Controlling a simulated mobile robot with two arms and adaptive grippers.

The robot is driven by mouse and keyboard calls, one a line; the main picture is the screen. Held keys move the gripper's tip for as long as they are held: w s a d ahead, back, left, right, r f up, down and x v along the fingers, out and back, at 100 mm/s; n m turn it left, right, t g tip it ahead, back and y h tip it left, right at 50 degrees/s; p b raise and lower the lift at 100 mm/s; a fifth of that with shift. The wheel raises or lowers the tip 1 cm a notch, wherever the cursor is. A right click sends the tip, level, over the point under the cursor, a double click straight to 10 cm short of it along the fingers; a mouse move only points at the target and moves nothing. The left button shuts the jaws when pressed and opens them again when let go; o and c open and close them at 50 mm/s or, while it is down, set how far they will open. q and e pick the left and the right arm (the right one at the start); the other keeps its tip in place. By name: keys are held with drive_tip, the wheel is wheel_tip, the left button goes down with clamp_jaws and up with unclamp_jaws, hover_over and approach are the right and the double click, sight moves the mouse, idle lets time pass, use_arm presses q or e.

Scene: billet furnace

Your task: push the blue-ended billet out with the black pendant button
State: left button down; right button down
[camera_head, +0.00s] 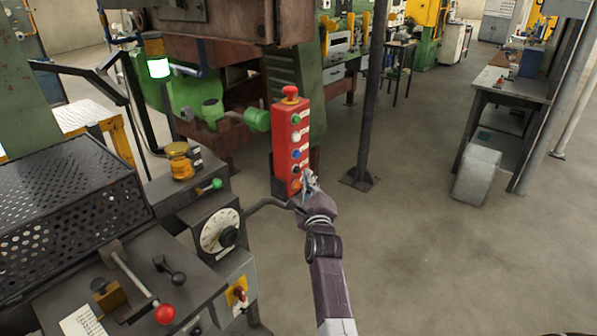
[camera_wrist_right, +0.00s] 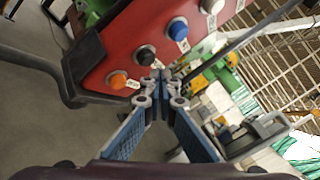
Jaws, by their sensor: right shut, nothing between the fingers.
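The red pendant (camera_head: 284,150) hangs upright left of the pole. Its face has a column of buttons: green, white, blue, black and orange, with a red mushroom button (camera_head: 290,92) on top. The black button (camera_wrist_right: 146,54) lies between the blue button (camera_wrist_right: 177,29) and the orange button (camera_wrist_right: 118,80) in the right wrist view. My right gripper (camera_head: 308,178) is shut and empty at the pendant's lower right. Its fingertips (camera_wrist_right: 160,76) are close beside the black button; I cannot tell if they touch it. No blue-ended billet shows. My left gripper is out of view.
A dark control desk with a dial (camera_head: 220,231) and a red-knobbed lever (camera_head: 165,313) stands at the lower left. A bent arm carries the pendant. Open floor (camera_head: 420,260) lies to the right, with a workbench (camera_head: 515,85) farther back.

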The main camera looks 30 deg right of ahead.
drive_tip(key=shift+w, duration=0.15)
idle(0.5)
drive_tip(key=shift+w+a, duration=0.15)
drive_tip(key=shift+w, duration=0.1)
drive_tip(key=shift+w+a+b, duration=0.2)
drive_tip(key=shift+w+b, duration=0.15)
drive_tip(key=shift+w, duration=0.1)
idle(0.7)
idle(0.4)
drive_tip(key=shift+s+d+p, duration=0.35)
drive_tip(key=shift+s+p, duration=0.15)
drive_tip(key=shift+s, duration=0.4)
drive_tip(key=s, duration=0.1)
drive_tip(key=s+d+p, duration=0.1)
drive_tip(key=s, duration=0.1)
drive_tip(key=s+d+p, duration=0.1)
drive_tip(key=shift+s, duration=0.3)
